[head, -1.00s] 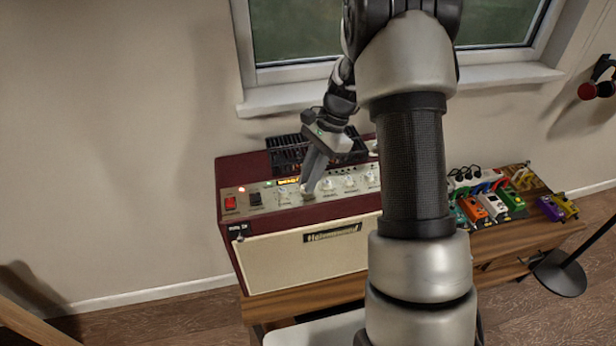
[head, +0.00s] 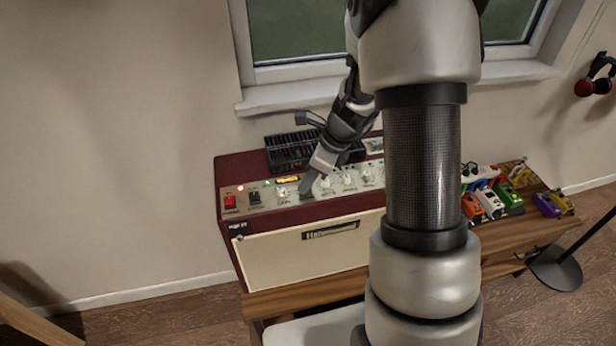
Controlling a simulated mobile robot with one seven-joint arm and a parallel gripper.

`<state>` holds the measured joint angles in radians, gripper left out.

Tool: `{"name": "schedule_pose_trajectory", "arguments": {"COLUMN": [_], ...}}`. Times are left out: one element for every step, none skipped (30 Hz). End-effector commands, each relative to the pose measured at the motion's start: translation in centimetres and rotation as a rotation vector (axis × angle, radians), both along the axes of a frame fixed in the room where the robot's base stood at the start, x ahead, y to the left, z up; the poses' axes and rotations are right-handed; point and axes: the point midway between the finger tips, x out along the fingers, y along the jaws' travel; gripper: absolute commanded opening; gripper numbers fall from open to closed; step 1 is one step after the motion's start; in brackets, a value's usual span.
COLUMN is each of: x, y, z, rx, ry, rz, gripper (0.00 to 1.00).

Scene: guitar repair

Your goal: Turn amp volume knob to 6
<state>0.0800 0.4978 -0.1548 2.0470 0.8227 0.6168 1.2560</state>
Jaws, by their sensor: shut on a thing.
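The amp (head: 330,241) is a dark red box with a cream front, standing on a wooden bench. Its silver control panel (head: 262,205) carries a row of pale knobs. My gripper (head: 306,188) reaches down from the upper right, its fingers tilted, with the tips at the panel. It is shut on a knob, the second from the left, which the fingers mostly hide. One knob (head: 281,193) shows to its left and another knob (head: 325,183) close to its right. The knob labels and pointer setting are too small to read.
A red switch (head: 230,202) and a black switch (head: 254,197) sit at the panel's left. A black slotted rack (head: 290,150) is behind my gripper on the amp. Several coloured pedals (head: 489,202) lie on the bench (head: 330,293) to the right. A window sill (head: 290,100) is above.

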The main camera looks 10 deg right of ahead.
Motion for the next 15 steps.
{"name": "schedule_pose_trajectory", "arguments": {"x": [-0.09,-0.11,-0.13,-0.11,-0.1,-0.14,-0.17,-0.18,-0.16,-0.16,-0.16,-0.17,-0.17,-0.17,-0.17], "y": [0.03,0.02,0.04,0.05,0.04,0.06,0.09,0.1,0.1,0.1,0.12,0.13,0.14,0.14,0.14], "z": [0.12,0.1,0.11,0.11,0.11,0.09,0.08,0.07,0.06,0.05,0.05,0.04,0.03,0.03,0.02], "rx": [0.0,-0.001,-0.001,0.0,-0.001,0.0,0.0,0.0,0.0,0.0,0.0,0.0,0.0,0.0,0.0], "ry": [0.0,0.001,0.0,0.0,-0.001,-0.001,0.0,0.0,-0.001,-0.001,0.0,0.0,0.0,0.0,0.0], "rz": [-0.032,-0.05,-0.073,-0.089,-0.103,-0.121,-0.133,-0.144,-0.157,-0.165,-0.172,-0.181,-0.186,-0.191,-0.196], "gripper": [0.0,0.0,0.0,0.0,0.0,0.0,0.0,0.0,0.0,0.0,0.0,0.0,0.0,0.0,0.0]}}
